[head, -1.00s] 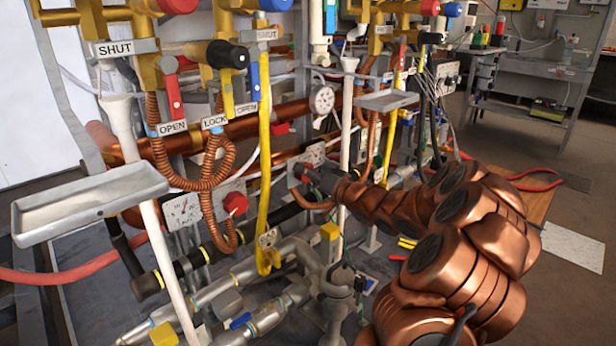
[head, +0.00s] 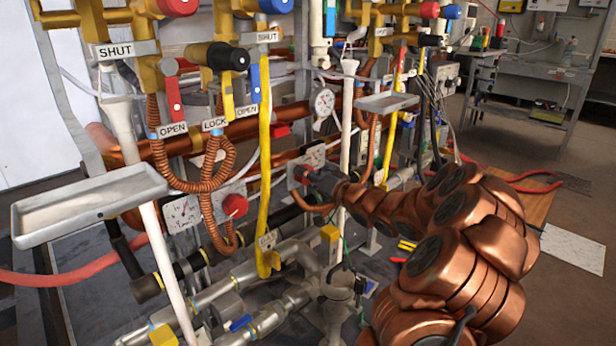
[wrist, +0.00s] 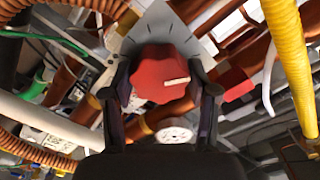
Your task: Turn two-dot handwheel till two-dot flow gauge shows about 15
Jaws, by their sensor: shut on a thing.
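My gripper (wrist: 160,100) is shut on a red handwheel (wrist: 158,72), with one dark finger on each side of it. The wheel has a white pointer mark aimed right in the wrist view, and sits in front of a grey plate with tick marks (wrist: 150,33). In the head view my gripper (head: 312,178) reaches the wheel at a pale gauge plate (head: 314,155), partly behind a white pipe. The needle and figures there are too small to read. I cannot make out any dots.
A second red handwheel (head: 235,205) stands to the left beside a white gauge (head: 182,212). A yellow strap (head: 265,150), a white pipe (head: 347,130) and copper coils (head: 205,185) crowd the space. A round dial (head: 324,102) hangs above.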

